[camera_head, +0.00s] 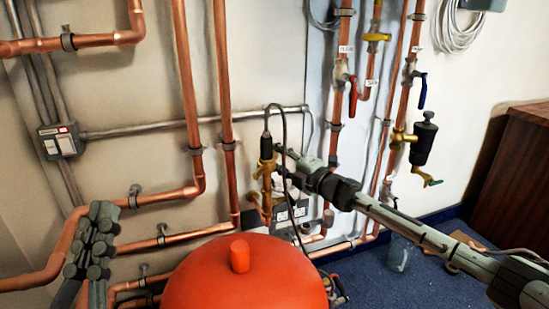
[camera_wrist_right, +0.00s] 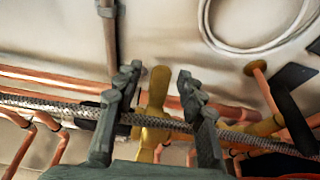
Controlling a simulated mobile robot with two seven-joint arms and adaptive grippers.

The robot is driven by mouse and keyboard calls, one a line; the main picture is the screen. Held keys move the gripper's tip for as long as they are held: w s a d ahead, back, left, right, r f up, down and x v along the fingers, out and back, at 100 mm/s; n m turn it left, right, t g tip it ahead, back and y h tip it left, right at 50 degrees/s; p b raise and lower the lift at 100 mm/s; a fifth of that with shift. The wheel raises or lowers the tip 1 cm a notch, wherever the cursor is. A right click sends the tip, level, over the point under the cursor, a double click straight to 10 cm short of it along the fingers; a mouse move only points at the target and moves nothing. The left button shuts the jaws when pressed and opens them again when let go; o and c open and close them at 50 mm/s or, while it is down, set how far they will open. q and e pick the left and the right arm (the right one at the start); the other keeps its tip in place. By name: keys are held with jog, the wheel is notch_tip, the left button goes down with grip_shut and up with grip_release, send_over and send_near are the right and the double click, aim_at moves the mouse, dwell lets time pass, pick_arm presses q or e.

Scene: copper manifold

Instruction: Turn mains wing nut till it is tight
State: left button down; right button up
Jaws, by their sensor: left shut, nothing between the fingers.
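A brass wing-shaped piece (camera_wrist_right: 153,105), which looks like the wing nut, stands upright between the fingers of my right gripper (camera_wrist_right: 158,82) in the right wrist view. The fingers are apart, with gaps showing on both sides of it; I cannot tell whether either touches. In the head view, my right gripper (camera_head: 284,160) reaches from the right to a brass fitting (camera_head: 266,166) on the wall pipework; the wing nut is hard to make out there. My left gripper (camera_head: 92,238) is shut and empty at lower left, in front of copper pipes.
A braided hose (camera_wrist_right: 60,108) crosses behind the fingers in the wrist view. A red rounded vessel (camera_head: 245,278) fills the bottom middle. Red (camera_head: 352,98) and blue (camera_head: 422,92) valve levers and a black-and-brass valve (camera_head: 424,140) are to the right. Blue carpet (camera_head: 440,285) lies below.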

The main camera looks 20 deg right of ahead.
jog(key=shift+w+a, duration=0.2)
jog(key=shift+w, duration=0.2)
grip_shut()
